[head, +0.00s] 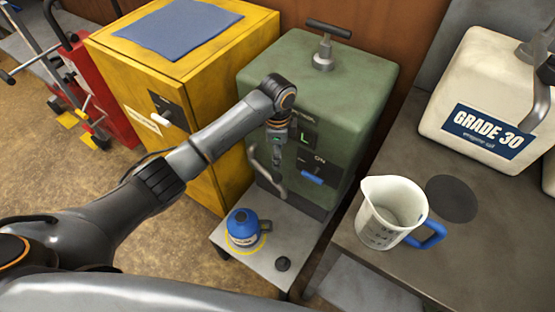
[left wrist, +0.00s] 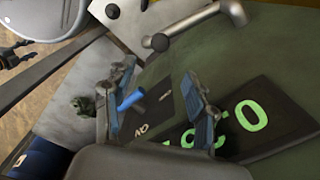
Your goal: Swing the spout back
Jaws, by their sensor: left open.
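The spout is a bent grey pipe (head: 265,172) on the front of the green tank (head: 262,80). Its dark tip points right and down, over the shelf. In the left wrist view the pipe (left wrist: 200,22) lies beyond the fingers, apart from them. My left gripper (head: 279,150) is in front of the tank's panel, above and beside the spout. It is open and empty in the left wrist view (left wrist: 163,108). The blue switch lever (left wrist: 130,99) shows between its fingers. My right gripper is not in view.
A blue can (head: 242,226) stands on a yellow ring on the low shelf, with a dark cap (head: 283,264) nearby. A measuring jug (head: 388,212) and a cream oil container (head: 488,100) stand on the right table. A yellow cabinet (head: 215,75) adjoins the tank's left.

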